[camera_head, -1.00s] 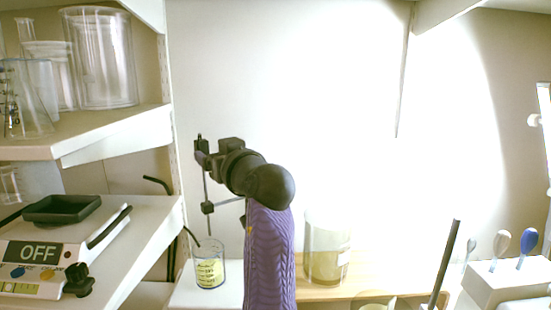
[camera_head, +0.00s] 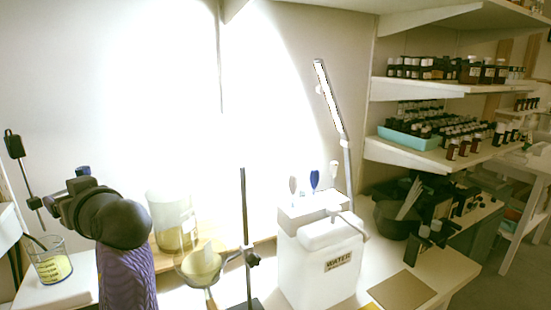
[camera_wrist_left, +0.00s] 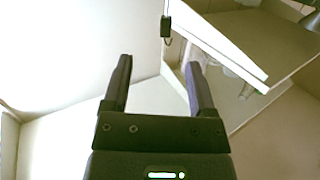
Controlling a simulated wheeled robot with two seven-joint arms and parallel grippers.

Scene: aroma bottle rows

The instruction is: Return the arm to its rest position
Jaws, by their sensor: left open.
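My left arm rises at the lower left of the head view, with a purple sleeve and a black wrist. Its gripper (camera_head: 72,196) points away, up in the air, and its fingers are mostly hidden behind the wrist. In the left wrist view the gripper (camera_wrist_left: 157,66) is open, with two dark fingers apart and nothing between them. In that view it faces a pale wall and the edge of a white shelf (camera_wrist_left: 225,48). My right gripper is not in view.
A beaker with yellow print (camera_head: 54,266) stands left of my arm. A large glass jar (camera_head: 172,222), a stand rod (camera_head: 245,225) and a white water container (camera_head: 318,262) stand to the right. Shelves (camera_head: 430,90) of small dark bottles are at the right.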

